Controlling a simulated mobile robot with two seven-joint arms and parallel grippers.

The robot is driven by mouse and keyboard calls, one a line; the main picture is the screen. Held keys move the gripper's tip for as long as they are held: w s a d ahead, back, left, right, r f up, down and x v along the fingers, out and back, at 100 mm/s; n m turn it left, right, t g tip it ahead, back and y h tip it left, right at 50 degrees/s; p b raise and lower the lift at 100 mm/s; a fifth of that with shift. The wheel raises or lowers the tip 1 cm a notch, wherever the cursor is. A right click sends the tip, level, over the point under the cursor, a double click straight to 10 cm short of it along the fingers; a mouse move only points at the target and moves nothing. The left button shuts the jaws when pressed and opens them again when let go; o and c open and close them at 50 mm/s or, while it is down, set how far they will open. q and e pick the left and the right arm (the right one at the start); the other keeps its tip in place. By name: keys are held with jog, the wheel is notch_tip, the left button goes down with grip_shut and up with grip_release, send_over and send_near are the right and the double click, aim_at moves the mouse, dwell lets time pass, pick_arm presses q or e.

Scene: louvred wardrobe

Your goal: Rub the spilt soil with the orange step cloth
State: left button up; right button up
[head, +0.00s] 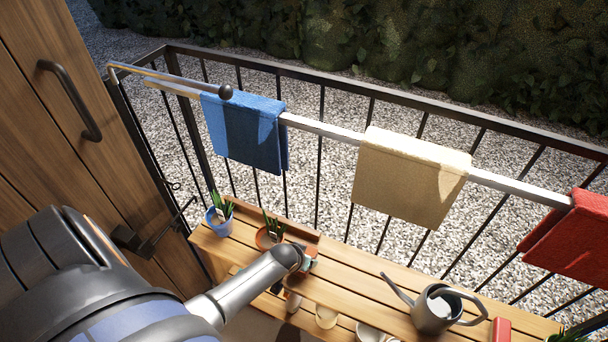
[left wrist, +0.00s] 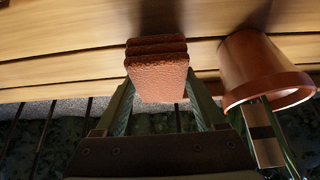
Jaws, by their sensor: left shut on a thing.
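My left gripper (head: 306,264) is over the slatted wooden bench (head: 365,283), mostly hidden by its own arm in the head view. In the left wrist view the left gripper (left wrist: 160,88) is shut on a folded, rough orange-brown cloth (left wrist: 158,72), with a finger on each side. The cloth is close to the bench boards; I cannot tell whether it touches them. A bit of orange-red (head: 311,252) shows beside the gripper in the head view. I cannot make out any spilt soil. My right gripper is not in view.
A terracotta pot (head: 267,239) stands close beside the gripper and also shows in the left wrist view (left wrist: 252,60). A blue pot (head: 219,221) is left of it; a grey watering can (head: 437,308) stands right. Blue (head: 243,132), beige (head: 410,178) and red (head: 575,236) towels hang on the rail.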

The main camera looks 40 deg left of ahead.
pick_arm(q)
notch_tip(320, 180, up, 2)
jog(key=shift+d+r+p, duration=0.1)
jog(key=shift+p, duration=0.65)
jog(key=shift+r+p, duration=0.35)
jog(key=shift+p, duration=0.05)
notch_tip(320, 180, up, 3)
jog(key=p, duration=0.3)
jog(key=shift+r, duration=0.1)
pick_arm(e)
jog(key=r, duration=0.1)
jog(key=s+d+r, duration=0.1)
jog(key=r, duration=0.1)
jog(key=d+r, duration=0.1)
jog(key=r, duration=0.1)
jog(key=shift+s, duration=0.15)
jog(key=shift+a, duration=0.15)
